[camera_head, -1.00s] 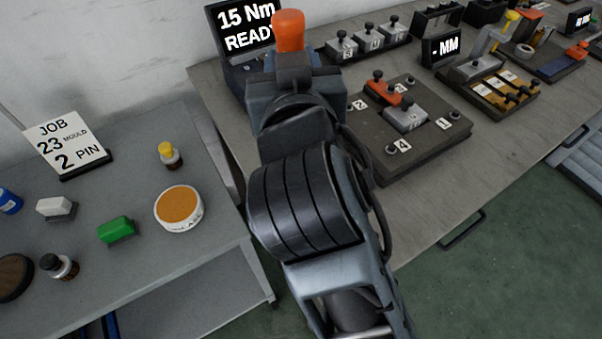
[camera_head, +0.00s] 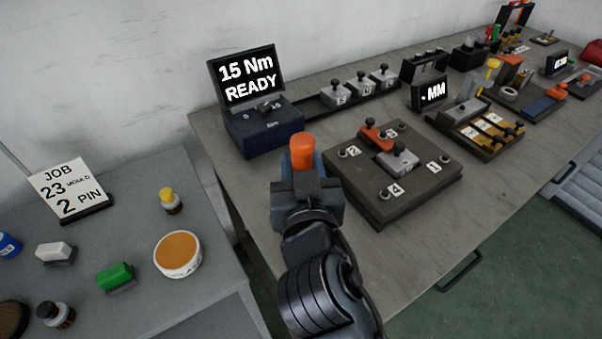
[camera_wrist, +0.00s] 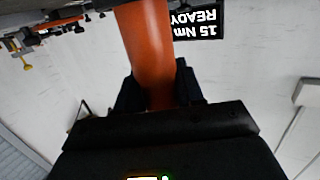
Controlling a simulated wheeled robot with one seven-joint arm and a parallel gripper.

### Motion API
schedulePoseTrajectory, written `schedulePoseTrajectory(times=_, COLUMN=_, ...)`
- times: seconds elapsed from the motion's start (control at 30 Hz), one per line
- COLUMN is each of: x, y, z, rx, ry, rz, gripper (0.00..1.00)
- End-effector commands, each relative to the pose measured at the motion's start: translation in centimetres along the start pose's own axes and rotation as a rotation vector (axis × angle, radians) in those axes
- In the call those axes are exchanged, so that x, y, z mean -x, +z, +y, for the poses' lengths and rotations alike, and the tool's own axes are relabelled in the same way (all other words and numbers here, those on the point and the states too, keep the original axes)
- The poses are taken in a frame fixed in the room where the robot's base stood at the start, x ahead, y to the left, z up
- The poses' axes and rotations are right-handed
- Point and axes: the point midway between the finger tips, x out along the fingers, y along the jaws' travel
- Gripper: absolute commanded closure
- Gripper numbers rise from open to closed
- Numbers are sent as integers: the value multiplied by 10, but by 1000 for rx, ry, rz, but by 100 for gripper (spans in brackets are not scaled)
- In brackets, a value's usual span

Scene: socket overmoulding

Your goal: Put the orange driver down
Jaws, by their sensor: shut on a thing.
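The orange driver (camera_head: 302,151) is in my gripper (camera_head: 300,178), its rounded orange end pointing up. My gripper is shut on it and is in front of the dark blue torque station (camera_head: 265,127), left of the mould plate. The station's screen reads "15 Nm READY". In the wrist view, the orange driver (camera_wrist: 148,45) runs up from between the dark jaws, and the screen (camera_wrist: 200,22) shows upside down behind it. The driver's lower end is hidden by my gripper, and I cannot tell whether it touches anything.
The dark mould plate (camera_head: 430,192) with numbered bolts is close on the right. A rail with grey lettered blocks (camera_head: 363,92) is behind. A side table (camera_head: 115,245) at left holds a job card (camera_head: 68,187), a round tin (camera_head: 178,262) and small bottles. Bare bench (camera_head: 225,165) shows left of the station.

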Motion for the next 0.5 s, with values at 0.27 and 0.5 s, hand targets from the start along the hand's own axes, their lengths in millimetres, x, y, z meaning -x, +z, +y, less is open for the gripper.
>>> schedulePoseTrajectory(times=0.27, x=-2, y=18, z=0, rx=-1, ry=-1, rz=2, gripper=100)
schedulePoseTrajectory(times=0.5, x=-2, y=20, z=0, rx=-1, ry=-1, rz=2, gripper=100)
